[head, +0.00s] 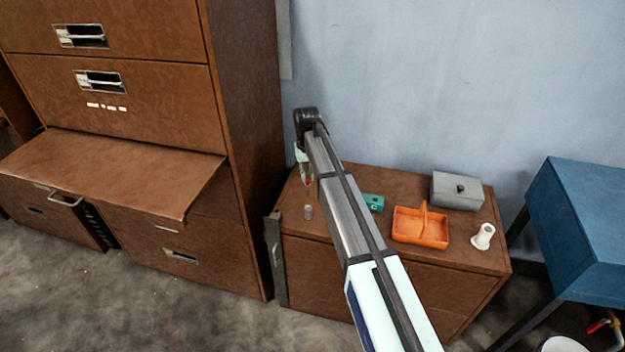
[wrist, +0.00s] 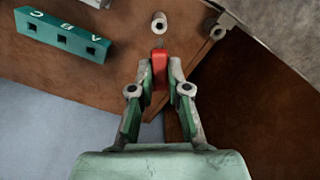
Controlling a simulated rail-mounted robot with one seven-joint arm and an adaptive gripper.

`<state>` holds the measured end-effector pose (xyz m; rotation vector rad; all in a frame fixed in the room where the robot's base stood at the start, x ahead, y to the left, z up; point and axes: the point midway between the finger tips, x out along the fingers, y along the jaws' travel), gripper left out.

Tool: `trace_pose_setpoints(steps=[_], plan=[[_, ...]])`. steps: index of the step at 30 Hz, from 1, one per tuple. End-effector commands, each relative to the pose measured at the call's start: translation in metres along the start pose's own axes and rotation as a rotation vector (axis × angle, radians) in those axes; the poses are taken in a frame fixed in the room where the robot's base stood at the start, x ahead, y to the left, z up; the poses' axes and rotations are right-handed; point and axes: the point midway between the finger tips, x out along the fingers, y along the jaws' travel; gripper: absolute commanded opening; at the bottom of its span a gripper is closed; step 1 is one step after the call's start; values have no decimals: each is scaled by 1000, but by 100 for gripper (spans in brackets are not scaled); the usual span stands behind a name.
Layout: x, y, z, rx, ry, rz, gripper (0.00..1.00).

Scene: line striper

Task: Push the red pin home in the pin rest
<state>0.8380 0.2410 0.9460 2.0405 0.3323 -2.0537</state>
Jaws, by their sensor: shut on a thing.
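My gripper (wrist: 159,80) is shut on a red pin (wrist: 159,68), whose grey tip points away from the gripper. In the head view my gripper (head: 305,180) hangs above the left end of the low brown cabinet, small and partly hidden by my arm. A short grey cylinder with a hole in its end (wrist: 159,22) lies just beyond the pin tip; it also stands on the cabinet in the head view (head: 308,212). A teal block with square holes and letters (wrist: 65,38) is off to the left in the wrist view. I cannot tell which one is the pin rest.
On the low cabinet (head: 470,265) are an orange tray with a handle (head: 420,228), a grey box (head: 457,191) and a white flanged piece (head: 483,237). A tall brown cabinet (head: 245,130) stands close on the left, and a blue unit (head: 580,220) on the right.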

Motion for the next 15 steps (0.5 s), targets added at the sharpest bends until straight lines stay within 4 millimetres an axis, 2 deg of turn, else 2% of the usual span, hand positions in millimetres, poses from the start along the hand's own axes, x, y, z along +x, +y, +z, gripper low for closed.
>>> trace_pose_setpoints(steps=[8,15], plan=[[10,0,-2,-3,7,0,0],[28,0,-1,-3,6,0,0]])
